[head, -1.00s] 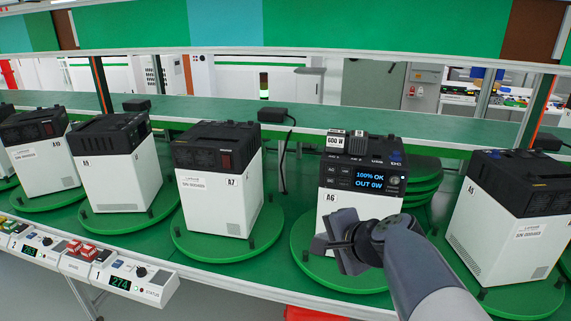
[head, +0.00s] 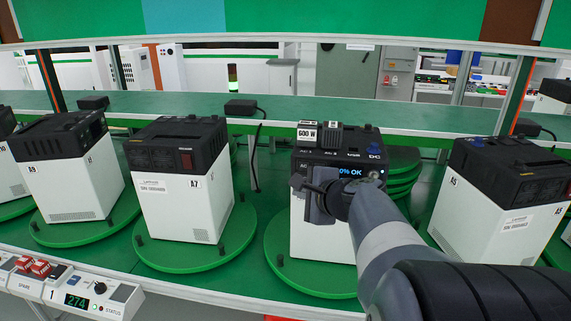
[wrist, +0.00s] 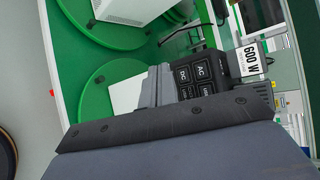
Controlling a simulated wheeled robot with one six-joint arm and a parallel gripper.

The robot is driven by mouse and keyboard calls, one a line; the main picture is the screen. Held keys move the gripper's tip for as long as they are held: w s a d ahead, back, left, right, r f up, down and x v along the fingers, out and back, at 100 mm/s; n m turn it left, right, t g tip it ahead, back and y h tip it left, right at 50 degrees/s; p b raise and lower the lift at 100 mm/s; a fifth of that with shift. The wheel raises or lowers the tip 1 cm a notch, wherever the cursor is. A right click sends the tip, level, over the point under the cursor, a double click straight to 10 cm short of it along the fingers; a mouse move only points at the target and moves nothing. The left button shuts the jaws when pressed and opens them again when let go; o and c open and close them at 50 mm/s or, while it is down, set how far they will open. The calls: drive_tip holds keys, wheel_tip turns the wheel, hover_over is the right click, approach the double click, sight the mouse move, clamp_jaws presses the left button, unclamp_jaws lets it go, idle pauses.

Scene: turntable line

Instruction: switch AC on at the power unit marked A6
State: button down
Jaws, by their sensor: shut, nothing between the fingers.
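The power unit A6 (head: 308,238) stands on a green round turntable plate, white below with a black top and front panel. Its A6 label is hidden behind my gripper now. My gripper (head: 312,202) is shut and empty, in front of the left part of the panel, covering most of its buttons. The display (head: 350,172) is partly covered and reads "0% OK". In the wrist view, the AC button (wrist: 202,71) and the DC button (wrist: 183,75) show just beyond the shut fingers (wrist: 160,86). I cannot tell whether the fingers touch the panel.
Unit A7 (head: 180,200) stands to the left and unit A5 (head: 490,205) to the right, each on its own plate. A 600 W block (head: 307,132) sits on top of A6. A black adapter (head: 240,107) with a hanging cable lies on the shelf behind.

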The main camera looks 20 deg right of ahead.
approach(297, 169)
drive_tip(key=shift+a+f+p+x, duration=0.1)
drive_tip(key=shift+a+p+x, duration=0.1)
drive_tip(key=shift+x, duration=0.9)
drive_tip(key=shift+a+f+p+x, duration=0.15)
drive_tip(key=shift+a+p+x, duration=0.05)
drive_tip(key=shift+x, duration=0.85)
idle(0.4)
drive_tip(key=shift+w+d, duration=0.2)
drive_tip(key=shift+w, duration=0.05)
drive_tip(key=shift+w+d, duration=0.2)
drive_tip(key=shift+w, duration=0.05)
idle(0.7)
drive_tip(key=shift+s, duration=0.1)
drive_tip(key=shift+s+a+b, duration=0.4)
drive_tip(key=shift+s, duration=0.15)
drive_tip(key=s+a, duration=0.1)
drive_tip(key=s, duration=0.1)
drive_tip(key=s+a+b, duration=0.1)
drive_tip(key=s+a, duration=0.1)
idle(0.6)
